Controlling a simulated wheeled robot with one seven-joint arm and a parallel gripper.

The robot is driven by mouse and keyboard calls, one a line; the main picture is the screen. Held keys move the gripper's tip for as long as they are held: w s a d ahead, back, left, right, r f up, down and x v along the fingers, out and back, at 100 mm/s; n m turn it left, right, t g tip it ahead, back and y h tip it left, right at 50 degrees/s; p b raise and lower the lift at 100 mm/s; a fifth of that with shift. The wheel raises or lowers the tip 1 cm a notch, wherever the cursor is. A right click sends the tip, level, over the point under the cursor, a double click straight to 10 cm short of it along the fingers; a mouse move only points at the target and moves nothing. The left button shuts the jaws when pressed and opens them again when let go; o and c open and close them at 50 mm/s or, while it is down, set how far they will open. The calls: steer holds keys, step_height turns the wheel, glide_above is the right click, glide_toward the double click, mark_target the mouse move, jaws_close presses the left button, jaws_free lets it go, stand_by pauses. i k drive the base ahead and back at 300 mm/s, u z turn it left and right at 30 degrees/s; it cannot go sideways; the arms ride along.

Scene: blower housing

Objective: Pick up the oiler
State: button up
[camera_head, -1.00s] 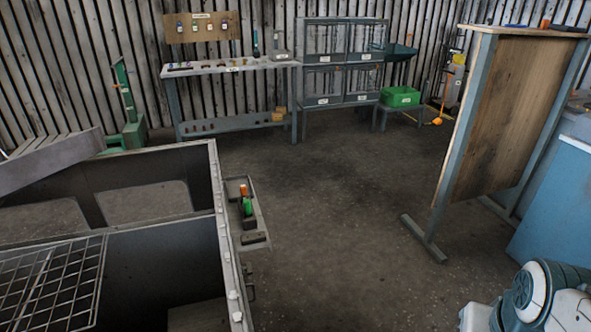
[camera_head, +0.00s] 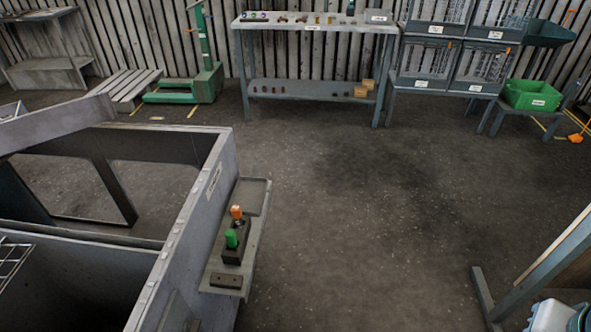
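I cannot make out the oiler with certainty. A small teal upright thing (camera_head: 351,8) stands at the back of the workbench (camera_head: 300,26), cut by the top edge of the view; it may be the oiler, but it is too small to tell. On the side shelf (camera_head: 255,197) of the grey housing, a dark block (camera_head: 236,252) holds an orange-topped piece (camera_head: 237,213) and a green-topped piece (camera_head: 231,238). My gripper is not in view; only a white and blue part, probably of my arm, shows at the bottom right.
The open grey housing (camera_head: 190,225) fills the left foreground. A green stand (camera_head: 200,75) and a slatted pallet (camera_head: 128,86) are behind it. Grey bin racks (camera_head: 440,55) and a green crate (camera_head: 532,95) are at the back right. A board's frame (camera_head: 548,262) stands at right. The middle floor is clear.

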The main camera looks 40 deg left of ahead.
mark_target(235, 209)
steer(key=u, duration=0.5)
steer(key=i, duration=1.3)
steer(key=u, duration=1.85)
steer(key=i, duration=0.85)
steer(key=u, duration=0.65)
